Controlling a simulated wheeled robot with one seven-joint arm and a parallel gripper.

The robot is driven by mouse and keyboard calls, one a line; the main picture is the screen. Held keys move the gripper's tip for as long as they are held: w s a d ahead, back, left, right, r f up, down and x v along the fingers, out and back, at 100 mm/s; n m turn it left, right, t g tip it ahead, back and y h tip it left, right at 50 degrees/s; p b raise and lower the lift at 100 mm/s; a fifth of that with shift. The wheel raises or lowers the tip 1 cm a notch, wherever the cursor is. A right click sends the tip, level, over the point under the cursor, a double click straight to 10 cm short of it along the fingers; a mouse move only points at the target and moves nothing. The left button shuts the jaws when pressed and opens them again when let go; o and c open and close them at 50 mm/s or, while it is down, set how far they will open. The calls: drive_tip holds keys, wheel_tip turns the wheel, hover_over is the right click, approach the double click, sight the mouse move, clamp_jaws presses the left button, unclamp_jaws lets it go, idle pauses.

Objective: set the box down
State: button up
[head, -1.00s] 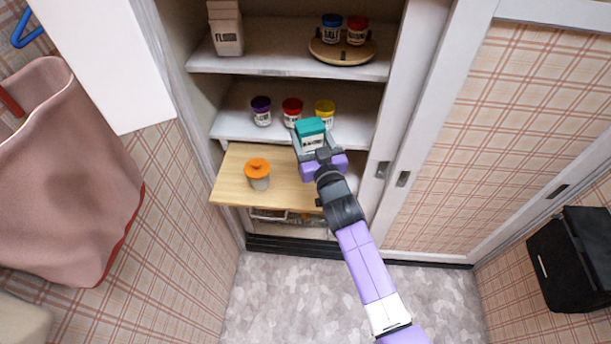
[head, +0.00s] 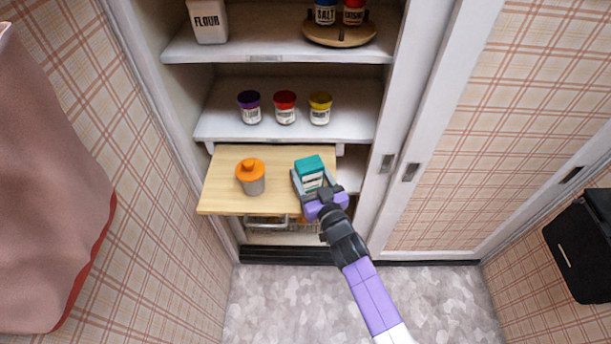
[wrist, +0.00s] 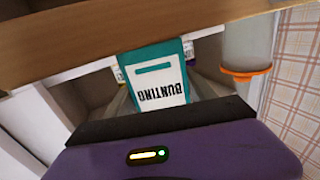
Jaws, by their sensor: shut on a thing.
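The box is teal with a white label reading BUNTING. In the head view the box (head: 309,166) stands about upright at the right part of the pull-out wooden board (head: 232,200). In the wrist view the box (wrist: 158,85) appears upside down, its lower end close to the board's edge (wrist: 90,40). I cannot tell whether its base touches the board. My gripper (head: 312,184) is shut on the box from the front, a finger on each side.
A grey jar with an orange lid (head: 251,178) stands on the board left of the box. Three small jars (head: 285,107) line the shelf above. A wire basket (head: 270,224) is below the board. Bare board lies between the orange-lidded jar and the box.

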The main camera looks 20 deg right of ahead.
drive_tip(key=shift+f, duration=0.2)
drive_tip(key=shift+f, duration=0.1)
drive_tip(key=shift+f, duration=0.15)
drive_tip(key=o, duration=1.5)
drive_tip(key=shift+r, duration=0.25)
drive_tip(key=shift+s+f, duration=0.1)
drive_tip(key=shift+s, duration=0.3)
drive_tip(key=s, duration=0.3)
drive_tip(key=s+b, duration=0.1)
drive_tip(key=s, duration=0.3)
drive_tip(key=s+d, duration=0.1)
drive_tip(key=s, duration=0.3)
drive_tip(key=shift+s, duration=0.1)
